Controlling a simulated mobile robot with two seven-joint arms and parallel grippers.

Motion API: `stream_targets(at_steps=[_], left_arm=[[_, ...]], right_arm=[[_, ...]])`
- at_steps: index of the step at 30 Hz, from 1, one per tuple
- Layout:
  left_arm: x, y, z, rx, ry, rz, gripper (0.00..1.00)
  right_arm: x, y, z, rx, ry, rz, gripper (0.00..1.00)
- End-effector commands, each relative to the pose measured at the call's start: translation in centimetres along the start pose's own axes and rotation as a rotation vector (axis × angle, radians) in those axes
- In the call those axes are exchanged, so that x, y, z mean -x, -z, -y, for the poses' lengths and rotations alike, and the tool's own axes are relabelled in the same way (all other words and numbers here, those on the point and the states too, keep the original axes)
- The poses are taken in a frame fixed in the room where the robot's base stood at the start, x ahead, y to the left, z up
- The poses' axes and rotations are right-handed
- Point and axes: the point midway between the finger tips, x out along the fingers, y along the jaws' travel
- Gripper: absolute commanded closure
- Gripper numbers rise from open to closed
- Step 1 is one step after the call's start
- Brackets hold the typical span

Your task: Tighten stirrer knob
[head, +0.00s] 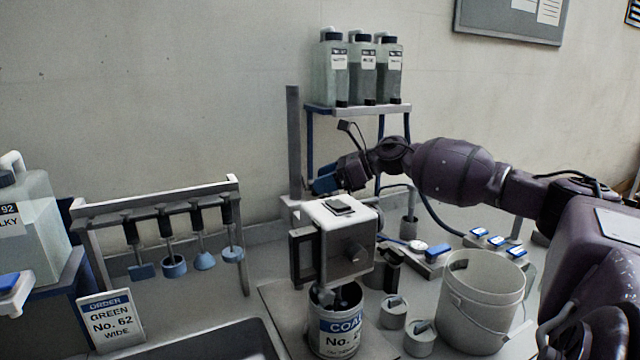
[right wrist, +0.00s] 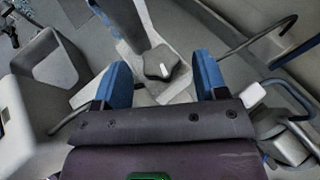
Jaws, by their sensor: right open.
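My right gripper (head: 323,184) is behind the stirrer head, near the post, with blue fingers. In the right wrist view a grey lobed knob (right wrist: 160,63) with a white mark lies between the two spread fingers, with a gap on each side. The fingers look empty. The stirrer head hides this knob in the head view. My left gripper is not in view.
A rack (head: 160,200) of hanging stirring tools stands at the left, with an order card (head: 110,320) reading GREEN No. 62 WIDE. A bucket (head: 480,300) and small cans (head: 393,312) stand at the right. A shelf (head: 358,108) holds three bottles above the arm.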

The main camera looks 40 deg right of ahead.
Motion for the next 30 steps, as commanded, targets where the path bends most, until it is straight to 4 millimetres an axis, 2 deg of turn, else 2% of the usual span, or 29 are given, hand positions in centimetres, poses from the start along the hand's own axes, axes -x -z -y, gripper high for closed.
stream_targets(at_steps=[6, 15, 25, 30], left_arm=[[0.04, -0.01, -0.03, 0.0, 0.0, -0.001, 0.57], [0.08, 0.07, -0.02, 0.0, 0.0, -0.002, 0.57], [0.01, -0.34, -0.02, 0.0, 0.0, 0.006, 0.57], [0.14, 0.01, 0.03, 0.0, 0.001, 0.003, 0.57]], right_arm=[[-1.03, -0.01, 0.0, 0.0, 0.0, 0.001, 0.34], [-1.1, -0.01, -0.01, 0.0, 0.0, 0.0, 0.34], [-1.09, -0.01, -0.01, 0.0, 0.0, 0.0, 0.83], [-1.01, -0.16, -0.1, -0.007, 0.019, -0.002, 0.83]])
